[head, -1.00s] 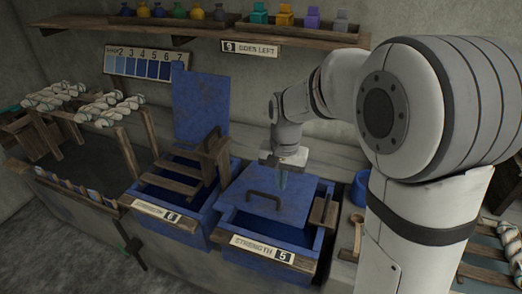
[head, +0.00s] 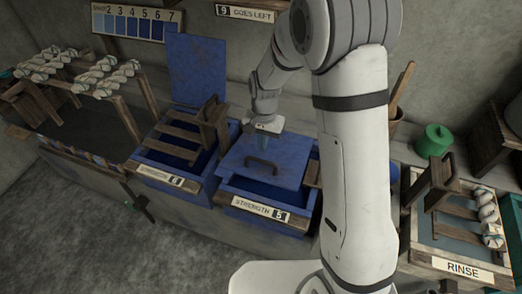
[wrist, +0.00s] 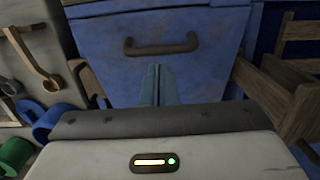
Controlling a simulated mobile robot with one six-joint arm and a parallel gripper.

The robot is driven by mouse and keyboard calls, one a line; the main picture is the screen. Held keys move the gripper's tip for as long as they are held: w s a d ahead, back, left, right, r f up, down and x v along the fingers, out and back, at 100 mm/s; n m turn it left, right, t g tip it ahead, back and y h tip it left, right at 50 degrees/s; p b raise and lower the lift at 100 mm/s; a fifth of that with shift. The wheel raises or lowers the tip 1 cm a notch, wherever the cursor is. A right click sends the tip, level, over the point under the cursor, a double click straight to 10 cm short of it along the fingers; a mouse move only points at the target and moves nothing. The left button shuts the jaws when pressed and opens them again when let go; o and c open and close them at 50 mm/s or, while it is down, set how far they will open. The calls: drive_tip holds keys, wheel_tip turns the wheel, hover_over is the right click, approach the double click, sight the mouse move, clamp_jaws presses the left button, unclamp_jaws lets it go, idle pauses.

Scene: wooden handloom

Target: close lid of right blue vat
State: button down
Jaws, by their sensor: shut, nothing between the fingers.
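The right blue vat (head: 268,190) carries a label plate reading "STRENGTH 5" (head: 261,208). Its blue lid (head: 285,172) lies over most of the opening, with a dark gap still showing at the front; I cannot tell its exact tilt. The lid's dark curved handle (head: 262,167) faces up. My gripper (head: 262,137) is at the rear part of the lid, behind the handle, its fingers shut and empty. The wrist view shows the pale blue fingertips (wrist: 157,72) together over the lid (wrist: 205,65), just short of the handle (wrist: 161,46); whether they touch the lid is unclear.
The left blue vat (head: 150,165) has its lid (head: 196,70) standing upright and a wooden rack (head: 210,122) on it. A rinse trough (head: 460,250) and a green pot (head: 434,141) stand to the right. Grey floor (head: 75,225) is clear in front.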

drive_tip(key=shift+s+f+p, duration=0.15)
drive_tip(key=shift+f+p, duration=0.25)
drive_tip(key=shift+f, duration=1.8)
